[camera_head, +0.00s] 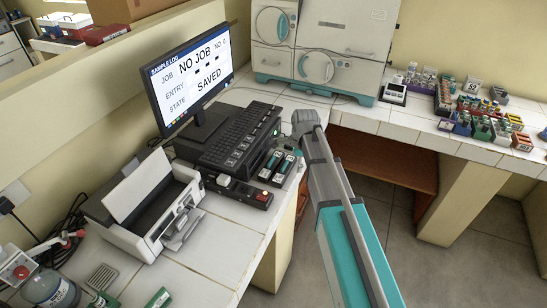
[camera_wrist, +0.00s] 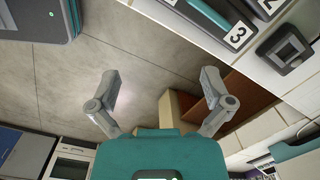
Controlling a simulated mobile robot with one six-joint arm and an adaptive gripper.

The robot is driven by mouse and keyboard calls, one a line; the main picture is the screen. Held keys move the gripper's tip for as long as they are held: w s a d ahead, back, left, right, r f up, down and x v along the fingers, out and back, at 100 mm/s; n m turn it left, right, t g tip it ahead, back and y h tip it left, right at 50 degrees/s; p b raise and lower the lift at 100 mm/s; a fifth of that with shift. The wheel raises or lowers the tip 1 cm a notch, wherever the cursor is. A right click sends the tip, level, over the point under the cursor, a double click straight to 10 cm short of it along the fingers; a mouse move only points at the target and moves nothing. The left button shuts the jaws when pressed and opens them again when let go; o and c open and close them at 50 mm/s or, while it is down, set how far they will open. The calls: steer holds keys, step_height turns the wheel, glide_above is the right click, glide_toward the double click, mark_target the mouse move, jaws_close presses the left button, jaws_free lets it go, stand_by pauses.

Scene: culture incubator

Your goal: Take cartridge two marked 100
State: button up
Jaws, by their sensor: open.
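In the wrist view a holder slot labelled 3 (camera_wrist: 238,35) shows at the upper right, with a dark and teal cartridge (camera_wrist: 208,15) beside the label. A label reading 2 (camera_wrist: 269,4) is cut off by the top edge, and little of its slot shows. In the head view, teal-topped cartridges (camera_head: 270,165) lie in a dark holder right of the keyboard; part of this area is close behind my arm. No "100" marking is readable. My gripper (camera_wrist: 160,75) is open and empty, over the floor, apart from the holder. The head view does not show its fingers clearly.
A monitor (camera_head: 190,78) reads "NO JOB" and "SAVED". A keyboard (camera_head: 235,135), a printer (camera_head: 150,210) and a small box with a red button (camera_head: 263,196) stand on the left bench. Racks of coloured vials (camera_head: 480,115) crowd the right bench. The floor between is open.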

steer(key=w+a+r+m+p, duration=0.5)
steer(key=w+a+r+m, duration=0.1)
steer(key=a+r, duration=0.1)
steer(key=shift+w+a+m+p, duration=0.3)
steer(key=shift+w, duration=0.1)
steer(key=shift+f, duration=0.1)
steer(key=b, duration=0.8)
glide_above(271, 160)
steer(key=d, duration=0.1)
step_height(271, 160, down, 8)
steer(key=shift+s+d+r, duration=0.1)
steer(key=shift+s+d, duration=0.05)
steer(key=shift+f+b, duration=0.25)
steer(key=shift+b, duration=0.05)
steer(key=shift+a+f+b, duration=0.2)
steer(key=shift+f+b, duration=0.65)
steer(key=shift+a+f+b, duration=0.15)
steer(key=shift+f+b, duration=0.7)
steer(key=shift+a+f+b, duration=0.2)
steer(key=shift+f+b, duration=0.65)
steer(key=c, duration=1)
